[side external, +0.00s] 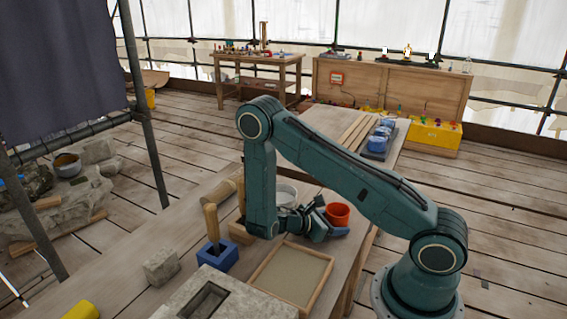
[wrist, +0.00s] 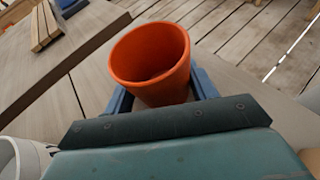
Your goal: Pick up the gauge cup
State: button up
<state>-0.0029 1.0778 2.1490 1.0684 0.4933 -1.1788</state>
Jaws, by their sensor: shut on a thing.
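The gauge cup is an orange-red open-topped cup (side external: 338,214) at the right of my gripper in the side external view. My gripper (side external: 326,232) is low over the bench, its blue fingers shut on the cup's lower part. In the wrist view the cup (wrist: 152,62) stands in the middle between the blue fingers (wrist: 163,97), its mouth toward the camera and its inside empty. The cup's base is hidden by the gripper, so I cannot tell whether it touches the bench.
A pale bucket (side external: 285,194) stands behind my gripper. A shallow sand tray (side external: 293,276), a blue block with a wooden-handled tool (side external: 217,256) and a stone block (side external: 161,266) lie on the near bench. Wooden strips (side external: 353,133) and a dark tray with blue items (side external: 379,140) lie farther back.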

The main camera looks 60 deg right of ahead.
jog(key=shift+r, duration=0.25)
notch_tip(320, 180, up, 19)
dwell(1.7)
jog(key=shift+r, duration=0.2)
jog(key=shift+w, duration=0.15)
dwell(0.6)
jog(key=w+a+f+n+t+h, duration=0.1)
jog(key=w+a+n+t, duration=0.3)
jog(key=w, duration=0.9)
jog(key=w+a+f+n+t+h, duration=0.1)
jog(key=w+a+n+t, duration=0.4)
jog(key=w, duration=0.8)
jog(key=shift+w+a+f+t, duration=0.25)
jog(key=shift+w+a+t, duration=0.05)
jog(key=shift+a+t, duration=0.35)
jog(key=shift+d, duration=0.1)
